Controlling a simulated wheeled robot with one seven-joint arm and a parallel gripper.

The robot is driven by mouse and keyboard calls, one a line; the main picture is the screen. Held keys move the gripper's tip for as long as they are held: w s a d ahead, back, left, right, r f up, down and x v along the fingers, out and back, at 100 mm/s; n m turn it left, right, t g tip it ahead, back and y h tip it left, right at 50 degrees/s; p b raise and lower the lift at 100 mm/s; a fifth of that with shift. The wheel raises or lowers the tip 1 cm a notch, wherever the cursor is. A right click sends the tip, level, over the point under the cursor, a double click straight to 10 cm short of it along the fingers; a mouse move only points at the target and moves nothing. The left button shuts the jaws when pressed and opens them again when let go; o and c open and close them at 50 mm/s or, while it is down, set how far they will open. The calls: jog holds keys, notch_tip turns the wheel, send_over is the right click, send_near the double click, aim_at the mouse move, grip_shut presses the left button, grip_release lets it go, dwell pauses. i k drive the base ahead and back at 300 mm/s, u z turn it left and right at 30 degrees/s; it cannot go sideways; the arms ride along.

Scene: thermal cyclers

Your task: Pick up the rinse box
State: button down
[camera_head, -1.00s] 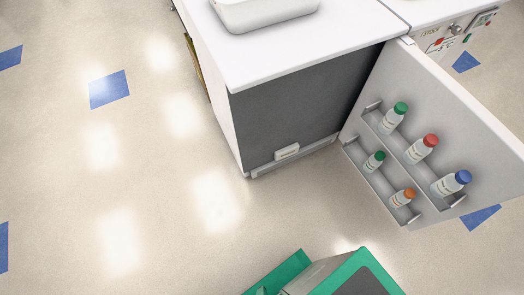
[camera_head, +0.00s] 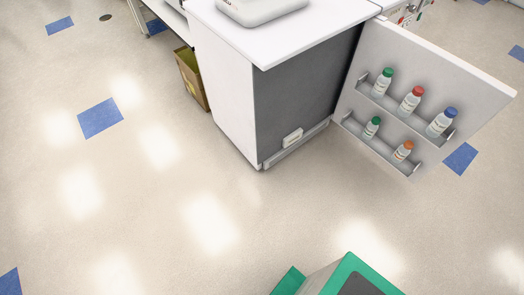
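No thing in view is clearly marked as the rinse box. A small white box-like piece (camera_head: 292,138) sits low at the dark grey front of the white cabinet (camera_head: 225,95), by the bottom ledge. I cannot tell whether it is loose or fixed. A white rounded tray or device (camera_head: 262,10) stands on the cabinet's top, cut off by the upper picture edge. My gripper is not in view.
The cabinet's white door (camera_head: 430,75) stands open to the right, with several capped bottles on two racks. A yellowish bin (camera_head: 192,78) stands on the floor left of the cabinet. The tiled floor (camera_head: 150,200) in front and at left is clear.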

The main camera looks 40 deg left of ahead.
aim_at(296, 135)
jog(key=k, duration=1)
jog(key=u, duration=1.4)
jog(key=i, duration=2)
jog(key=z, duration=0.05)
